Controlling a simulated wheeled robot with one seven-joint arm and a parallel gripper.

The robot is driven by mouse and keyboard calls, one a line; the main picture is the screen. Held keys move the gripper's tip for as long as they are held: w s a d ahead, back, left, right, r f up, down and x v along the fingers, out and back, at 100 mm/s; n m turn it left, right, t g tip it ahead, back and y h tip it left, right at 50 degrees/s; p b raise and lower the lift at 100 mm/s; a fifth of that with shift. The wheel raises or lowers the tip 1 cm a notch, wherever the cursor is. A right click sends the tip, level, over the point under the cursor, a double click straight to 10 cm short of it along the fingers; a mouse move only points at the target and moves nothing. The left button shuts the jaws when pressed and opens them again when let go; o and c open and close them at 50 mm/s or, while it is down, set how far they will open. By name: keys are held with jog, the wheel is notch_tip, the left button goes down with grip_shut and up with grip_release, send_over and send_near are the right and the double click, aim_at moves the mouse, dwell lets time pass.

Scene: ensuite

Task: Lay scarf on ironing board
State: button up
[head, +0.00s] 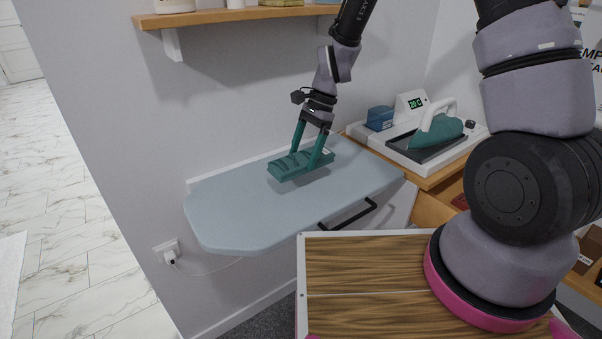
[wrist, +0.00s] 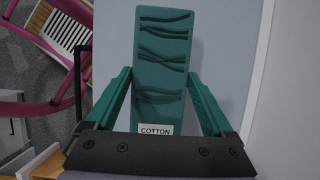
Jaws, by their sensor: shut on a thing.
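The scarf is a flat, folded teal strip (head: 300,163) with dark wavy lines, over the right part of the ironing board. In the wrist view the scarf (wrist: 163,60) runs lengthwise away from my gripper and bears a white "COTTON" label. My gripper (head: 308,158) points down with its two teal fingers on either side of the scarf, shut on it. A shadow lies on the board beside the scarf; I cannot tell whether its underside touches the board. The ironing board (head: 235,213) is pale blue-grey, fixed at the wall, and otherwise bare.
A teal iron (head: 436,132) rests on a white station (head: 400,105) right of the board, beside a blue box (head: 380,118). A wall shelf (head: 230,15) hangs above. A black handle (head: 350,217) is at the board's front edge. The board's left part is free.

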aim_at(303, 185)
jog(key=shift+f, duration=3.2)
jog(key=o, duration=1.2)
jog(key=shift+f, duration=0.1)
jog(key=shift+c, duration=0.2)
jog(key=v, duration=1.3)
jog(key=shift+s, duration=0.1)
jog(key=s+d+r+n+t, duration=0.2)
jog(key=s+d+r, duration=0.3)
jog(key=r, duration=0.4)
jog(key=s+d+r+n+t+h, duration=0.1)
jog(key=s+d+r+n+t, duration=0.1)
jog(key=s+d+r+t, duration=0.2)
jog(key=s+d+r+n+t, duration=0.3)
jog(key=s+d+r, duration=0.3)
jog(key=d+r, duration=0.3)
notch_tip(303, 185, up, 5)
jog(key=shift+d+f+t+h, duration=0.1)
jog(key=shift+d+t+h, duration=0.15)
jog(key=shift+t+h, duration=0.15)
